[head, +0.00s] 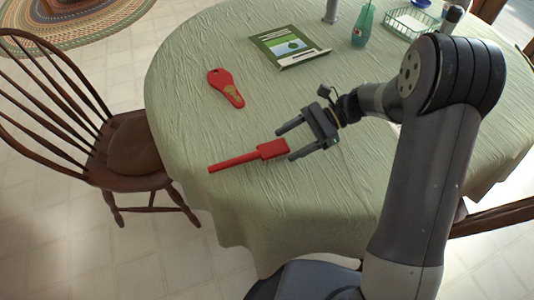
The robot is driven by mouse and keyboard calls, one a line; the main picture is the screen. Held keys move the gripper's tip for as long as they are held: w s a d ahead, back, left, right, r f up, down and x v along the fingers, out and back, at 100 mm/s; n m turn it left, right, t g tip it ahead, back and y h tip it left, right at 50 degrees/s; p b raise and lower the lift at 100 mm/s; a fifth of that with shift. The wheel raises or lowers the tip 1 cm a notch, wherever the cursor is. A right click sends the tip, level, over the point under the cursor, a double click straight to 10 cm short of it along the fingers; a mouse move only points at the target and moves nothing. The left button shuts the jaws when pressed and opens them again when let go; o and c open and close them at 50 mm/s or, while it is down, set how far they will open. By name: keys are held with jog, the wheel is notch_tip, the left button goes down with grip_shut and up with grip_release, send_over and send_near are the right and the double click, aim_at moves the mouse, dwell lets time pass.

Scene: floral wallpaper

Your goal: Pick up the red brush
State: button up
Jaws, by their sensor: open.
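A red brush (240,160) with a long thin handle and a block-like head lies on the green tablecloth near the table's front left edge. Its handle points left and its head points right. My gripper (286,144) is open and empty, just right of the brush's head, with its two fingers pointing left towards it. The lower fingertip appears very close to the head; I cannot tell whether they touch or how high the gripper is. A second red item (225,86), paddle-shaped with a tan patch, lies farther back on the cloth.
The round table (190,130) also bears a green picture book (288,47), a green bottle (363,24) and a wire basket (410,22) towards the back. A wooden chair (130,145) stands at the left. The cloth between the red items is clear.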

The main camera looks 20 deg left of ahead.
aim_at(269, 153)
jog(key=x, duration=0.6)
jog(key=shift+s+a, duration=0.25)
jog(key=shift+s, duration=0.05)
jog(key=c, duration=1.3)
jog(key=shift+o, duration=0.2)
notch_tip(269, 153, up, 9)
jog(key=shift+w+d+r+p, duration=0.1)
jog(key=shift+r+p, duration=0.05)
jog(key=shift+p, duration=0.55)
jog(key=d+m+t+y+p, duration=0.1)
jog(key=d, duration=0.1)
jog(key=w+d+f+m+t+p, duration=0.1)
jog(key=m+t+p, duration=0.1)
jog(key=w+d+m+t+y+p, duration=0.1)
jog(key=d, duration=0.1)
jog(key=shift+w+d+f+t+y, duration=0.15)
jog(key=shift+d+f+t+y, duration=0.15)
jog(key=shift+d, duration=0.1)
notch_tip(269, 153, down, 6)
jog(key=b, duration=0.5)
jog(key=shift+f+b, duration=0.2)
jog(key=shift+b, duration=0.15)
jog(key=shift+f+b, duration=0.35)
jog(key=shift+f, duration=0.3)
